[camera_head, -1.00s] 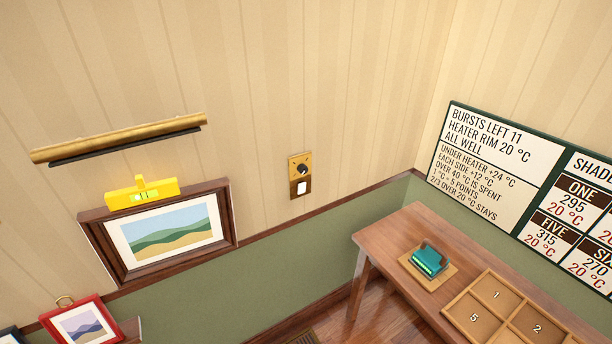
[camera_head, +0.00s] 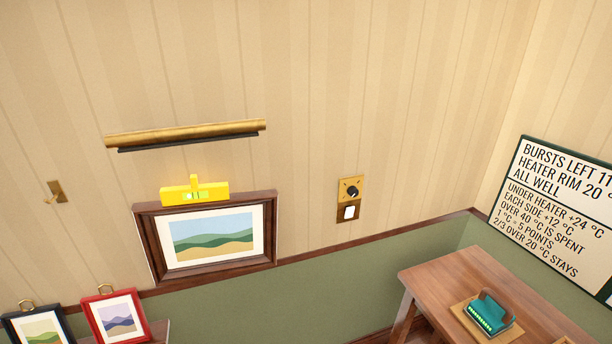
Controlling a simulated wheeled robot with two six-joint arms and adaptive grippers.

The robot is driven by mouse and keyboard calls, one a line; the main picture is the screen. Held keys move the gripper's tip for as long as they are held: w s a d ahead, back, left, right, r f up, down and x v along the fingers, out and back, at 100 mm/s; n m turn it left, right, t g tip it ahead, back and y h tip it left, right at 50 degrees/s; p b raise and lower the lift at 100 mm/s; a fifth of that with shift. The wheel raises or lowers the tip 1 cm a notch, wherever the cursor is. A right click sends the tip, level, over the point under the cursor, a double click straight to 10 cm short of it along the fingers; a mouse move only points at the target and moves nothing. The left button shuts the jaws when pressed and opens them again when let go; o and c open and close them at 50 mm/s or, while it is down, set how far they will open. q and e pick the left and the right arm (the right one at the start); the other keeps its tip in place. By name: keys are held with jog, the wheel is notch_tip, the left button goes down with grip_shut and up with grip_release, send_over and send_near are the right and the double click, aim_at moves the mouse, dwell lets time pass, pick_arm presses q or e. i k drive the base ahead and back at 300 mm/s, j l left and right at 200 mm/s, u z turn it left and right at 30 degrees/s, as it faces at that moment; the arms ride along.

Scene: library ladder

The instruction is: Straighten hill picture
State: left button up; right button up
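The hill picture (camera_head: 213,238) hangs on the wall at left of centre, in a dark brown wooden frame with a white mat, green hills and blue sky. It looks slightly tilted in the view, its right side higher, though the camera itself is angled. A yellow spirit level (camera_head: 195,192) with a green vial sits on its top edge. The bubble's exact place is too small to tell. A brass picture light (camera_head: 186,133) is mounted above. Neither of my grippers is in view.
A brass plate with a dark knob and white switch (camera_head: 349,199) is right of the picture. A brass hook (camera_head: 56,192) is at left. Two small framed pictures (camera_head: 117,316) (camera_head: 38,326) stand lower left. A wooden table (camera_head: 447,287) with a teal device (camera_head: 489,312) and a notice board (camera_head: 564,215) are right.

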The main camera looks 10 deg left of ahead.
aim_at(181, 244)
jog(key=l+u, duration=0.1)
jog(key=u, duration=0.3)
jog(key=i+l+u, duration=0.1)
jog(key=u, duration=0.3)
jog(key=l+u, duration=0.15)
jog(key=u, duration=0.2)
jog(key=i+l+u, duration=0.1)
jog(key=u, duration=0.3)
jog(key=l, duration=1.25)
